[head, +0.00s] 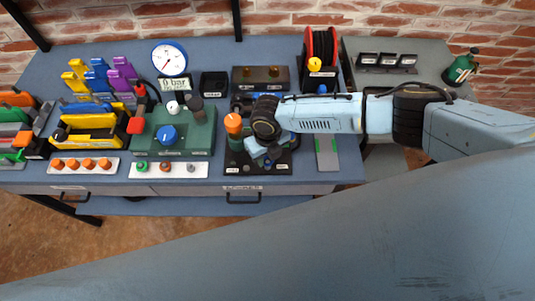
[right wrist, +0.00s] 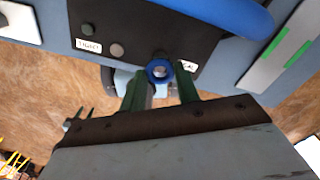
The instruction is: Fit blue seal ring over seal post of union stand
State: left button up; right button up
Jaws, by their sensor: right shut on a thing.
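My right gripper (head: 264,157) reaches down over the front of the black union stand (head: 230,168). In the right wrist view its two dark green fingers (right wrist: 164,78) are shut on the small blue seal ring (right wrist: 160,71). The ring is at the fingertips, by the front edge of the stand's black plate (right wrist: 130,22), next to a white label. A pale round spot shows through the ring. I cannot tell whether the ring is around the seal post or above it. The post is not clearly visible. My left gripper is not in view.
An orange-capped part (head: 233,123) stands left of my right gripper. A green block with a blue knob (head: 167,134) is further left. A grey plate with green strips (head: 327,153) lies to the right. A large blue curved part (right wrist: 225,14) crosses the top of the wrist view.

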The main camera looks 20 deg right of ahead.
jog(key=shift+f+b, duration=0.5)
jog(key=shift+f, duration=0.2)
jog(key=o, duration=1.3)
jog(key=shift+r, duration=0.1)
notch_tip(320, 180, up, 8)
jog(key=p, duration=0.7)
jog(key=shift+a, duration=0.1)
dwell(0.7)
